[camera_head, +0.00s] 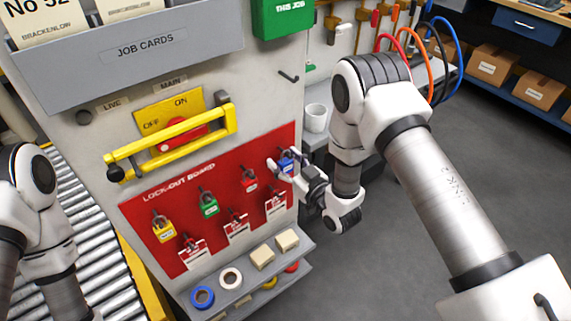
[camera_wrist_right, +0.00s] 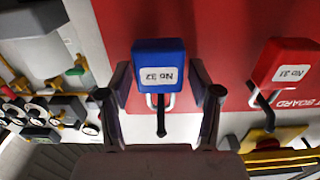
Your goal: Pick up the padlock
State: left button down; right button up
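A blue padlock (camera_head: 287,162) hangs at the right end of the red lock-out board (camera_head: 150,208). In the right wrist view the blue padlock (camera_wrist_right: 158,65) carries a white label reading No 32, and its shackle is around a dark peg. My right gripper (camera_head: 279,167) is at it, with one finger on each side of the body in the wrist view (camera_wrist_right: 160,85). The fingers look open, with narrow gaps beside the lock. Red (camera_head: 249,180), green (camera_head: 208,205) and yellow (camera_head: 163,230) padlocks hang to its left. My left gripper is out of view.
Tags (camera_head: 236,226) hang below the padlocks. A grey shelf (camera_head: 248,283) with tape rolls and blocks juts out beneath the board. A yellow bar handle (camera_head: 175,145) sticks out above it. A white mug (camera_head: 315,118) stands behind my right arm. Floor at right is clear.

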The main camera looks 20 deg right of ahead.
jog(key=c, duration=0.8)
jog(key=shift+c, duration=0.2)
jog(key=shift+s+r, duration=0.1)
jog(key=shift+r, duration=0.65)
jog(key=b+v, duration=0.2)
jog(key=v, duration=1.6)
